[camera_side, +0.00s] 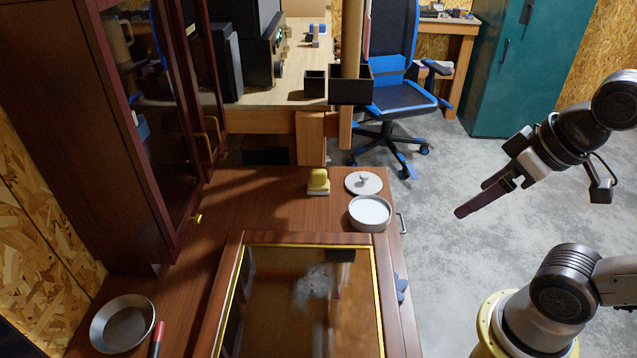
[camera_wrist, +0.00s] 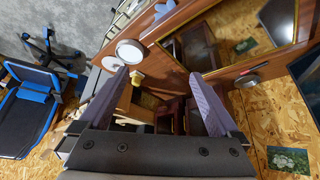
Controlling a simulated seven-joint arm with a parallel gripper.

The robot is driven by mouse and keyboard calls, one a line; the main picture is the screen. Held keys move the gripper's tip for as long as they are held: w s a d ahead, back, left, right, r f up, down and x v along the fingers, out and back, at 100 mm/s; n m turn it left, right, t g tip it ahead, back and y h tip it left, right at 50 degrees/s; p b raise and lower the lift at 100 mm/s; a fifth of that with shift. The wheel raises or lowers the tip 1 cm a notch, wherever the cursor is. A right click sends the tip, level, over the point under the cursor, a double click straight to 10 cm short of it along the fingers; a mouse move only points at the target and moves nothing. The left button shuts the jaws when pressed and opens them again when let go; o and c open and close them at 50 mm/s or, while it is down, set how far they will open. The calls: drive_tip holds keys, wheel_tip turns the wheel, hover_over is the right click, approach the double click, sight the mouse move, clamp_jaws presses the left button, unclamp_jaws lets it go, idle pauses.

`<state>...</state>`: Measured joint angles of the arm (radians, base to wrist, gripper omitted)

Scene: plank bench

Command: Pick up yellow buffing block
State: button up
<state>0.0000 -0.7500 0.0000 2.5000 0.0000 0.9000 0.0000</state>
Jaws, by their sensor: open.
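The yellow buffing block (camera_side: 318,180) stands on the brown wooden bench top (camera_side: 270,205), left of a round white lid. It has a pale base. My gripper (camera_side: 461,212) is at the right in the side view, off the bench's right edge and well apart from the block. In the wrist view my gripper (camera_wrist: 158,74) has its two purple-grey fingers wide apart with nothing held.
A white round dish (camera_side: 370,213) and its lid (camera_side: 363,183) stand right of the block. A gold-edged glass-topped frame (camera_side: 311,244) lies in front. A tall glass-door cabinet (camera_side: 150,110) bounds the left. A metal bowl (camera_side: 122,324) and red marker (camera_side: 157,338) sit front left.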

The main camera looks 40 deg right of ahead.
drive_tip(key=w+d+r+n, duration=0.1)
drive_tip(key=w+r+n, duration=0.3)
drive_tip(key=w, duration=0.5)
drive_tip(key=n+g+h, duration=0.2)
drive_tip(key=n+h, duration=0.1)
drive_tip(key=n, duration=1.8)
hover_over(318, 172)
drive_tip(key=s+a, duration=0.4)
drive_tip(key=a, duration=0.2)
wheel_tip(318, 172, down, 15)
drive_tip(key=w+d+f, duration=0.1)
drive_tip(key=f, duration=0.3)
drive_tip(key=w+d+f+n, duration=0.1)
drive_tip(key=d+f, duration=0.1)
drive_tip(key=f, duration=0.3)
drive_tip(key=w+d+f+n, duration=0.1)
drive_tip(key=d+f, duration=0.1)
drive_tip(key=f, duration=0.2)
drive_tip(key=shift+w+f, duration=0.15)
drive_tip(key=shift+w, duration=0.15)
drive_tip(key=shift+s+x, duration=0.2)
drive_tip(key=shift+x, duration=1.2)
drive_tip(key=shift+s+x, duration=0.2)
drive_tip(key=shift+x, duration=1.2)
drive_tip(key=shift+d+f, duration=0.1)
drive_tip(key=shift+f, duration=0.05)
